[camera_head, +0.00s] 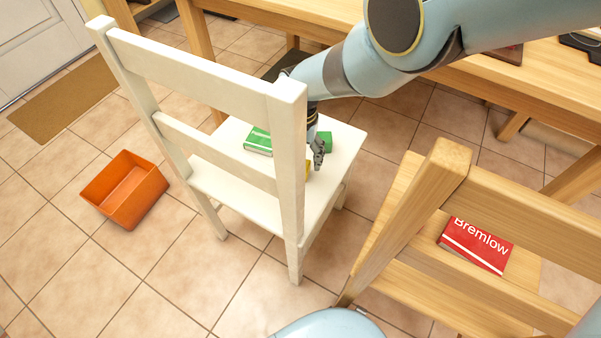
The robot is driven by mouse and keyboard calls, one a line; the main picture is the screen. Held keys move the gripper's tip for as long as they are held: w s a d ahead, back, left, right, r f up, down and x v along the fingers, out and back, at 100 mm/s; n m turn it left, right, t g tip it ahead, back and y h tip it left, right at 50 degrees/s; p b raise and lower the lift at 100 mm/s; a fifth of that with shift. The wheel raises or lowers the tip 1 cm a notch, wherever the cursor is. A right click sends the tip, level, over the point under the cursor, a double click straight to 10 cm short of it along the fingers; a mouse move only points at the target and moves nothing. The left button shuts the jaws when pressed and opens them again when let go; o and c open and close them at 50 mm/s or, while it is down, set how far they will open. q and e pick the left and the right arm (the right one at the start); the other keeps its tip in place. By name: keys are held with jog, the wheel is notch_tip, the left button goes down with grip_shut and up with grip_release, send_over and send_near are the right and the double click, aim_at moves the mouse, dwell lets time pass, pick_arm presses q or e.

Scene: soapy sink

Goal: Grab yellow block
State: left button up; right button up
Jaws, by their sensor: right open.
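The yellow block (308,166) lies on the seat of the white chair (343,152). Only a small part of it shows, beside the chair's back post. My right gripper (319,158) is over the seat, pointing down, right at or just above the yellow block. It is open; I cannot tell whether it touches the block. The chair post and my right arm hide part of the gripper. A green block (326,141) is on the seat close behind the gripper. My left gripper is not in view.
A green book (258,141) lies on the same seat, behind the chair back. An orange bin (126,190) stands on the tiled floor at left. A wooden chair (450,160) with a red book (476,245) is at right. A wooden table (480,85) runs behind.

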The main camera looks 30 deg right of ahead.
notch_tip(320, 180, down, 5)
jog(key=b, duration=0.4)
jog(key=shift+s+a, duration=0.15)
jog(key=shift+r, duration=0.15)
jog(key=c, duration=1.2)
jog(key=shift+c, duration=0.2)
